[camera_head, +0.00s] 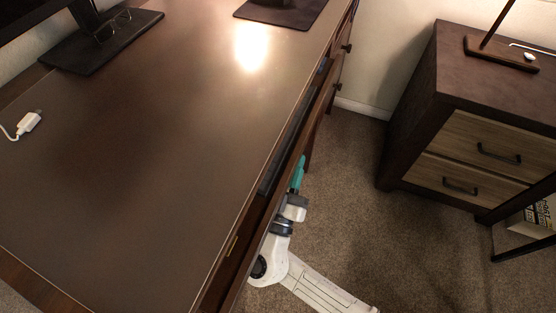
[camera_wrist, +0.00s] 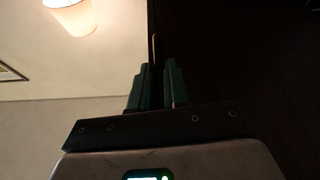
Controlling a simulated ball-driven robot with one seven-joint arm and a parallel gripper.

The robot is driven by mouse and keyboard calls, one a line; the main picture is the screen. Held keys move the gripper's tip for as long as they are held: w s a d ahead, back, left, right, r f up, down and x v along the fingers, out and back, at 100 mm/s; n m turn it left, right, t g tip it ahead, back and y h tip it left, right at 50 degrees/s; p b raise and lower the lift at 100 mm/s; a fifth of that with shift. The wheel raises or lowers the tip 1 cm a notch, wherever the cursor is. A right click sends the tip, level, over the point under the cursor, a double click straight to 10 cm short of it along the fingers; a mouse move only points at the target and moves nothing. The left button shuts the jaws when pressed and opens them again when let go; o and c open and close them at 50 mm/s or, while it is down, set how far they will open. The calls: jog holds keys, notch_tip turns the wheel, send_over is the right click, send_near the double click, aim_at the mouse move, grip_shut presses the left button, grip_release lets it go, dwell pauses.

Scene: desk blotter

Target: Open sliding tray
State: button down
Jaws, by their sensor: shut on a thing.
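The sliding tray (camera_head: 318,105) is a long dark-brown front along the right edge of the desk (camera_head: 130,160). It stands a little out from the desk edge, with a narrow dark gap between them. My gripper (camera_head: 299,168) has teal fingers and is at the tray's front, reaching up from below right. In the wrist view, my gripper (camera_wrist: 157,76) has its two fingers on either side of a thin dark edge, shut on what looks like the tray front. The fingertip contact is partly hidden in the head view.
A nightstand (camera_head: 482,125) with two drawers stands on the right, with a lamp base (camera_head: 500,52) on top. Carpet (camera_head: 345,190) lies open between it and the desk. A white cable plug (camera_head: 28,122) and a dark monitor stand (camera_head: 100,42) are on the desk.

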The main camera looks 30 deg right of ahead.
jog(key=s+d+b, duration=0.5)
jog(key=s+d, duration=0.8)
jog(key=s, duration=0.4)
jog(key=shift+s, duration=0.4)
jog(key=shift+f, duration=0.1)
jog(key=c, duration=1.5)
grip_release()
jog(key=shift+a, duration=0.1)
jog(key=p+v, duration=0.1)
jog(key=v, duration=0.9)
jog(key=shift+s+a+f, duration=0.1)
jog(key=shift+s+a, duration=0.15)
jog(key=shift+s, duration=0.05)
